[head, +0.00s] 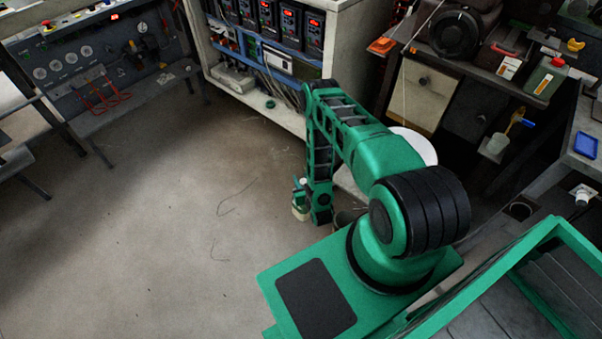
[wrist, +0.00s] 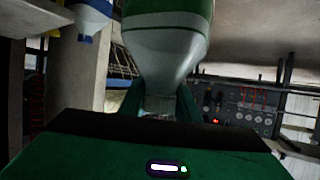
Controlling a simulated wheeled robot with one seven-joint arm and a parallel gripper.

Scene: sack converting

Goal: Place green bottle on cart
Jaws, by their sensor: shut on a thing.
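My gripper (wrist: 160,100) is shut on a bottle (wrist: 168,45), which is green at the top of the wrist view and pale grey toward a narrow neck. The neck sits between the two fingers, and the bottle's far end is cut off by the frame. In the head view my arm reaches down past its own elbow, and the bottle (head: 299,211) shows small and partly hidden beside my gripper (head: 303,193). It appears clear of the floor, though the exact height is hard to tell. I cannot identify a cart with certainty.
A green-framed slatted tray (head: 553,232) is at the lower right; I cannot tell whether it is mine. An electrical cabinet (head: 262,105) stands behind my gripper. A green container with a red cap (head: 545,79) stands on the right bench. Open floor lies at left.

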